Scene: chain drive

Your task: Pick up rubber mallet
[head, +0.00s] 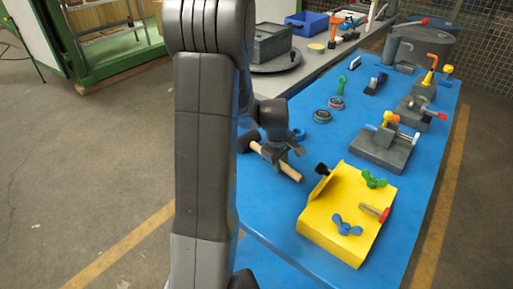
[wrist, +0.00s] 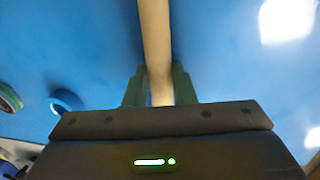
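The rubber mallet's light wooden handle (head: 289,171) shows in the head view, beside the left edge of the blue table, and slants down to the right. My gripper (head: 279,155) is over the handle. In the wrist view the handle (wrist: 156,45) runs from the top edge down between the two green fingers of my gripper (wrist: 160,90). The fingers stand close against both sides of the handle and appear shut on it. Whether the handle touches the table cannot be told.
The blue table (head: 275,228) holds a yellow tray (head: 338,238) with wing nuts and a red-handled tool, close right of the mallet. Grey fixtures (head: 383,147) stand along the right side. Dark rings (head: 322,115) lie behind my gripper. Floor is open at left.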

